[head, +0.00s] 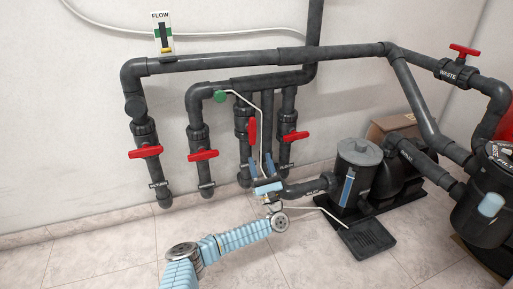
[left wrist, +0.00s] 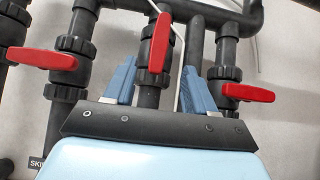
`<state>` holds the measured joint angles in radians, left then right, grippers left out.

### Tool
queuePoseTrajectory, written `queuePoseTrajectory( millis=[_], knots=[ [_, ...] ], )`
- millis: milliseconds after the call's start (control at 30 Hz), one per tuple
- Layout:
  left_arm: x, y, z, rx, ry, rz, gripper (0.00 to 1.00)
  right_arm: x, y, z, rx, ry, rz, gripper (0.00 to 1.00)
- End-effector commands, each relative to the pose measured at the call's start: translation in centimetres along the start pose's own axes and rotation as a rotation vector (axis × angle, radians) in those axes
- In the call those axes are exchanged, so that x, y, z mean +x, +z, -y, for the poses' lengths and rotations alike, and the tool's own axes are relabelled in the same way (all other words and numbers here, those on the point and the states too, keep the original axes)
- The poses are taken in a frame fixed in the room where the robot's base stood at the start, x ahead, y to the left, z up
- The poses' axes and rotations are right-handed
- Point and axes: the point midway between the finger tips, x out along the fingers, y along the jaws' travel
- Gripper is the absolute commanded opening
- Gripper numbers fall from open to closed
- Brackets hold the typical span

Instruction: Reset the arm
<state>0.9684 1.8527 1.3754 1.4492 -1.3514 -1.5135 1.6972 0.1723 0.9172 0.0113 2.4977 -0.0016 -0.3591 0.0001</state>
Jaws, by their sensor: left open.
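My left gripper (head: 262,163) is open in front of the middle of the pipe manifold. In the left wrist view its two blue fingers (left wrist: 158,70) spread to either side of a valve with an upright red handle (left wrist: 160,42). The handle's lower end appears between the fingertips; I see no grip on it, and the depth gap is unclear. In the head view this handle (head: 252,134) stands just above the gripper. My left arm (head: 235,240) reaches up from the bottom, bent at the elbow. My right gripper is not visible.
Crosswise red handles sit at left (head: 145,152), centre-left (head: 203,155) and right (head: 295,136) on the pipes. A grey-lidded pump (head: 360,152) and a black filter tank (head: 480,220) stand right. A black tray (head: 369,239) lies on the floor. Front-left tiles are clear.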

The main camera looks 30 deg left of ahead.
Motion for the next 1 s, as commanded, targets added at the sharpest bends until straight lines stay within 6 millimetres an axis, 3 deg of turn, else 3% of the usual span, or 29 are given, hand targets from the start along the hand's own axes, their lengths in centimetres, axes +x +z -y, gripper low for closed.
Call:
queuePoseTrajectory(
  millis=[200,733,867,967,1000],
  knots=[
    [-1.7,0.0,0.0,0.001,0.0,-0.001,0.55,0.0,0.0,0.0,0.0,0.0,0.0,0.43],
    [-1.8,0.2,0.5,0.001,-0.016,-0.001,0.55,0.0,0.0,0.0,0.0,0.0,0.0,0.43],
    [-3.0,2.3,4.5,0.021,-0.152,-0.009,0.55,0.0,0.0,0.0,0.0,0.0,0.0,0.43],
    [-6.0,5.3,10.3,0.073,-0.378,-0.003,0.55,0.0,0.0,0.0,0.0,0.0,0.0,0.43],
    [-8.0,6.8,12.8,0.105,-0.492,0.009,0.55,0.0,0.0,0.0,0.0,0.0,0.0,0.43]
  ],
)
